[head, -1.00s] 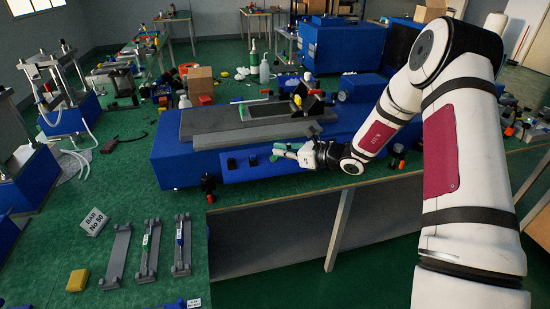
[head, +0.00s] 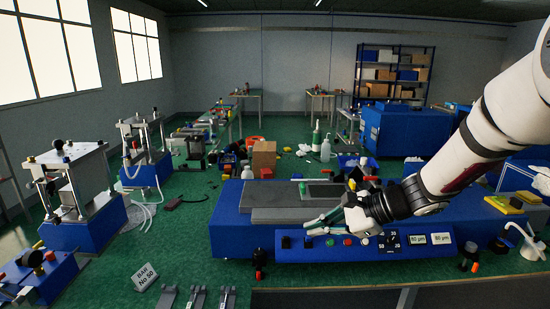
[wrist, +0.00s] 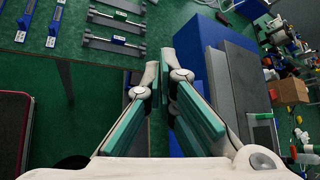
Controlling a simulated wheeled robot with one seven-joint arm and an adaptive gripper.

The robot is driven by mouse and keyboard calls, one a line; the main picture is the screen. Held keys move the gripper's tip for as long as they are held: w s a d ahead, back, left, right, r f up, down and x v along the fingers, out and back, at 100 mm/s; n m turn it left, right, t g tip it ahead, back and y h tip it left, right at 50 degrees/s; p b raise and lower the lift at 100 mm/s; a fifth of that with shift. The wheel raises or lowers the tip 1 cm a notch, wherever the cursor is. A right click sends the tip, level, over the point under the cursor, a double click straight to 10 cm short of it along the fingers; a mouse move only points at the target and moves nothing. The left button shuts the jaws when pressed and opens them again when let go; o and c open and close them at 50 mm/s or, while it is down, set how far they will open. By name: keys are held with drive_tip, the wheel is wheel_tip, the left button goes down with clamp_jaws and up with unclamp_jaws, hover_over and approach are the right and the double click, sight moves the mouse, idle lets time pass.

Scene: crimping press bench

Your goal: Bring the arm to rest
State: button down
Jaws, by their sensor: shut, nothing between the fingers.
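My arm (head: 492,125) reaches in from the right in the head view. My gripper (head: 308,227) is in front of the long blue press machine (head: 228,230), its fingers pointing left across the front control panel. In the wrist view my gripper (wrist: 160,68) has green-padded fingers that come together at the tips. They are shut and hold nothing. The machine's blue edge and grey top (wrist: 222,88) lie to the right of the fingers there. I cannot tell the exact gap between my gripper and the panel.
Hand presses (head: 75,195) stand at the left. A cardboard box (head: 264,154) and bottles (head: 325,149) stand behind the machine. The air above the bench is open.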

drive_tip(key=s+d+r+n+h, duration=0.3)
drive_tip(key=s+n, duration=0.2)
drive_tip(key=s, duration=0.4)
drive_tip(key=s+d+r+n+h, duration=0.3)
drive_tip(key=s+n, duration=0.2)
drive_tip(key=s, duration=0.4)
drive_tip(key=s+d+r+n+h, duration=0.3)
drive_tip(key=s+n+h, duration=0.1)
drive_tip(key=s, duration=0.6)
drive_tip(key=shift+r+n+t, duration=0.3)
drive_tip(key=shift+r+n, duration=0.05)
drive_tip(key=shift+n, duration=0.55)
drive_tip(key=shift+s, duration=0.1)
idle(1.1)
